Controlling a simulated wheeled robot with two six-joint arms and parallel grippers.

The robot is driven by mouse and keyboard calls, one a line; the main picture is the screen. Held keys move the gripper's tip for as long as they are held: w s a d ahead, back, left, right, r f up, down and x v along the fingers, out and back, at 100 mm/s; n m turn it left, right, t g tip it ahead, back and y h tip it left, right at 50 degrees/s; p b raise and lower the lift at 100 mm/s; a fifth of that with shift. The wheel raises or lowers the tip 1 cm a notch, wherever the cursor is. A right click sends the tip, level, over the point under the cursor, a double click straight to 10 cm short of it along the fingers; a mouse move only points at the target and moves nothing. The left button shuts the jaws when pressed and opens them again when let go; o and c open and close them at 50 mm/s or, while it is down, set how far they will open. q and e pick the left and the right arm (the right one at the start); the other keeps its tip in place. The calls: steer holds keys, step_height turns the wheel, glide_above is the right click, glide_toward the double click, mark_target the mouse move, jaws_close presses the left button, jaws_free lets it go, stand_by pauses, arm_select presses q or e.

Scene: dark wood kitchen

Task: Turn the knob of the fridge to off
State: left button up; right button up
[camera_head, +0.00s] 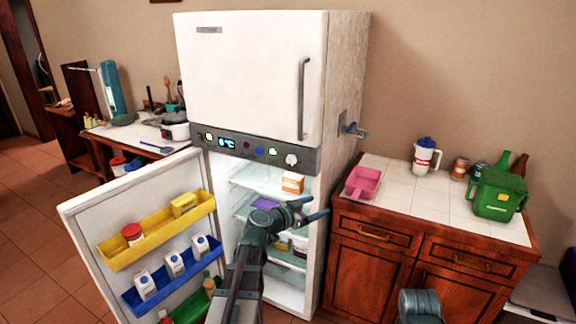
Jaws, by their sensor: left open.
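The white fridge (250,75) stands in the middle of the head view, with its lower door (85,215) open to the left. A dark control strip (262,150) runs below the upper door, with a lit display (227,143) that seems to read 6°C. The round white knob (291,160) sits near the strip's right end; its setting is too small to read. My left gripper (312,208) is open in front of the open compartment, below the knob and apart from it. My right gripper is not in view; only part of my right arm shows at the bottom.
The open door's yellow shelf (112,252) and blue shelf (130,298) hold cartons and a jar. A counter (440,195) on the right bears a pink scoop (362,182), a white jug (425,156) and a green container (497,194).

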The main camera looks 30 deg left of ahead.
mark_target(289, 162)
arm_select(q)
steer(key=a+r+n+t+y, duration=0.1)
steer(key=a+r+t+y, duration=0.15)
steer(key=a, duration=0.55)
steer(key=a+r+n+t+y, duration=0.1)
steer(key=a+r+n+y, duration=0.15)
steer(key=a, duration=0.55)
steer(key=shift+m, duration=0.45)
steer(key=w, duration=1.3)
steer(key=shift+f, duration=0.1)
jaws_close()
